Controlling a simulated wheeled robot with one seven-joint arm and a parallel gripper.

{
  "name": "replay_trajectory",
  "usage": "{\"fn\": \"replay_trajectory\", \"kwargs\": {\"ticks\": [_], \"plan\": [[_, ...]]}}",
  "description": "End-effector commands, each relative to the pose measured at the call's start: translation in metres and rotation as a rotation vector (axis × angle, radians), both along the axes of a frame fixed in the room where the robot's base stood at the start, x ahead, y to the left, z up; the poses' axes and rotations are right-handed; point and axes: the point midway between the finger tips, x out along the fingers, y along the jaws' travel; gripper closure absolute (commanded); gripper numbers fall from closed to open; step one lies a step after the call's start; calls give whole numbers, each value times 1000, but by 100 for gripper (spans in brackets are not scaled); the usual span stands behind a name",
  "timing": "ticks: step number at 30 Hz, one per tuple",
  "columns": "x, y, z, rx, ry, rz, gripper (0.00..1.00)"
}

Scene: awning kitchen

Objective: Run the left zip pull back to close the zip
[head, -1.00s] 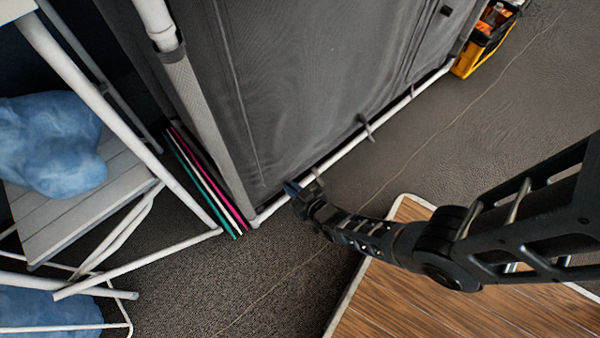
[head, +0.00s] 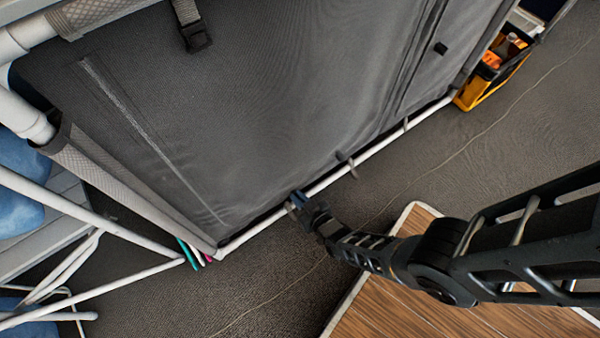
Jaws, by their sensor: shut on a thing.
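The grey fabric panel (head: 250,110) hangs on a white tube frame and fills the upper middle of the head view. A straight zip line (head: 150,140) runs down its left side towards the bottom left corner. My gripper (head: 296,200) is at the panel's lower edge, close to the white bottom tube, to the right of the zip's lower end. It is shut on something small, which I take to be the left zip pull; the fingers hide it. A second seam (head: 412,65) runs down the panel's right side.
A white bottom tube (head: 375,150) with fabric loops runs along the panel's foot. A wooden board (head: 400,305) lies below my arm. A yellow and black crate (head: 482,85) stands at the upper right. White folding frames (head: 110,258) crowd the left. Grey floor lies between.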

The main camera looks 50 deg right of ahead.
Motion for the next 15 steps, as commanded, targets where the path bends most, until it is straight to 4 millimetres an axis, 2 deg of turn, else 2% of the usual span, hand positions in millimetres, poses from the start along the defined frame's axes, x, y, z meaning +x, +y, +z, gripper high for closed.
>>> {"fn": "replay_trajectory", "kwargs": {"ticks": [9, 10, 15], "plan": [[-3, -5, -3, 0, 7, -14, 100], [-3, -6, -3, 0, 7, -15, 88], [-3, -5, -3, 1, 7, -15, 71]]}}
